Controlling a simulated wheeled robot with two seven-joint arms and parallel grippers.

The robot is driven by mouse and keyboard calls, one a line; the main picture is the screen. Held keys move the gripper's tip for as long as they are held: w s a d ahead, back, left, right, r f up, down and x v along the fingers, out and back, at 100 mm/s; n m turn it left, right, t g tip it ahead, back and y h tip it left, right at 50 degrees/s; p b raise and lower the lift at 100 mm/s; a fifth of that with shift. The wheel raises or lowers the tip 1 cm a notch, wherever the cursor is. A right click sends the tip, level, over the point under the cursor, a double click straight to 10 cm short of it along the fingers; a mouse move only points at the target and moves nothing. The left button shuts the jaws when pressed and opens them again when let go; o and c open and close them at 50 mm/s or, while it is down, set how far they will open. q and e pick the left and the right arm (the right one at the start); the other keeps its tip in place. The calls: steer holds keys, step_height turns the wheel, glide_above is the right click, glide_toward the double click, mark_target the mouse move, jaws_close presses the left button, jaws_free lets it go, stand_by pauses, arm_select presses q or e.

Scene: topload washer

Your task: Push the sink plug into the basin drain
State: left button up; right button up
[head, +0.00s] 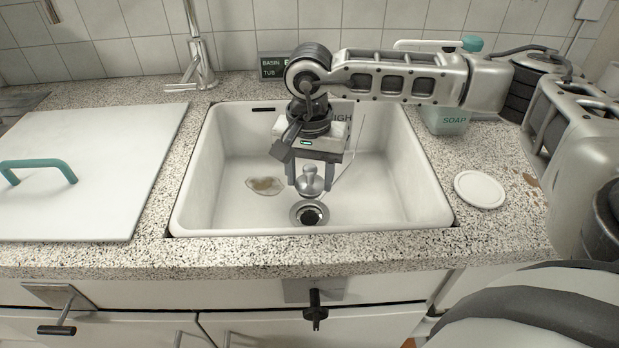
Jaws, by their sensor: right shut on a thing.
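My right gripper (309,184) reaches down into the white basin (400,190) from above. It is shut on the sink plug (309,181), a shiny metal piece with a rounded knob on top. The drain (309,214), a metal ring with a dark centre, is in the basin floor just below the plug in the picture. The plug seems to be apart from the drain, but its height above the floor is hard to judge. My left gripper is out of view.
A brownish puddle or stain (265,185) lies on the basin floor to the left. A white lid with a teal handle (90,190) covers the left counter. The tap (197,55) stands behind. A soap bottle (447,120) and a white disc (480,190) are at the right.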

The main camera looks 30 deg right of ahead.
mark_target(309, 187)
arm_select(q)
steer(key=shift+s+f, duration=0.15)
arm_select(e)
steer(key=shift+a, duration=0.1)
steer(key=shift+f+b, duration=0.6)
steer(key=shift+b, duration=0.15)
step_height(309, 187, down, 4)
steer(key=b, duration=0.3)
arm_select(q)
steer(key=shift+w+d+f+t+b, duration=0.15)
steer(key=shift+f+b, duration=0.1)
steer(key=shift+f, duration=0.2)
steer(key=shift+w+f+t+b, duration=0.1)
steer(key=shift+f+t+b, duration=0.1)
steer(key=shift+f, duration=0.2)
arm_select(e)
steer(key=shift+f, duration=0.25)
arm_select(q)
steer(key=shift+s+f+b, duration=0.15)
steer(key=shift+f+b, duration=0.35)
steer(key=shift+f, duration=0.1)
